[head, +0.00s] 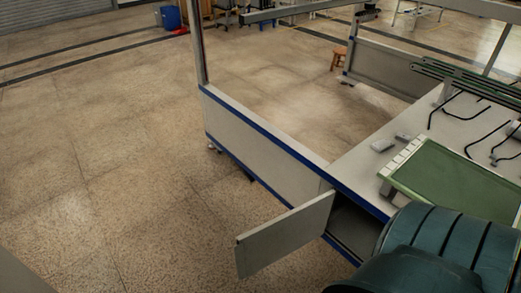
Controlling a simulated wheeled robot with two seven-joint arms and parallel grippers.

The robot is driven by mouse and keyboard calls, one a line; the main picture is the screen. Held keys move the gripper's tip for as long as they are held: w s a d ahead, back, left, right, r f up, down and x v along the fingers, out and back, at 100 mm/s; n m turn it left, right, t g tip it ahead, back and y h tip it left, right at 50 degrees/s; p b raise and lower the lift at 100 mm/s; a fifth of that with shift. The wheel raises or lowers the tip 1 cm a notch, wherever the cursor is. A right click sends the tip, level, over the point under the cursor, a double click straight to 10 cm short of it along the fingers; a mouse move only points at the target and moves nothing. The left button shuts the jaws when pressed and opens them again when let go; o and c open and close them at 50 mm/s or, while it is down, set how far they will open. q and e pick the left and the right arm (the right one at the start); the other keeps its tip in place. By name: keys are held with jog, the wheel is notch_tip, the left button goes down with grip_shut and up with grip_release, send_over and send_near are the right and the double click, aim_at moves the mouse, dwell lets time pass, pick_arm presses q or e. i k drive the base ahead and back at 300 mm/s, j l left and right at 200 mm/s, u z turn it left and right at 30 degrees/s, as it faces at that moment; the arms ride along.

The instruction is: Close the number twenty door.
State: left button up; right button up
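A flat grey door (284,238) stands open in the head view, swung out from the low grey cabinet side beneath the gantry table. Its hinge side seems to be at the upper right, by the cabinet, and its free edge points left over the floor. No number can be read on it, so I cannot tell whether it is number twenty. The dark cabinet opening (352,228) shows to the right of the door. Its right end is hidden behind a rounded teal part close to the camera. Neither of my grippers is in view.
The gantry table (350,160) has a blue-edged side and carries a green mat (450,172), small grey blocks (382,145) and black bent rods (480,118). An upright post (198,45) rises at its far left corner. The speckled floor left of the door is clear.

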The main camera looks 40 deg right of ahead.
aim_at(258, 249)
jog(key=i, duration=1.4)
jog(key=i+z, duration=0.3)
jog(key=i, duration=0.45)
jog(key=i+j+z, duration=0.25)
jog(key=i, duration=0.5)
jog(key=l+z, duration=0.1)
jog(key=z, duration=3.45)
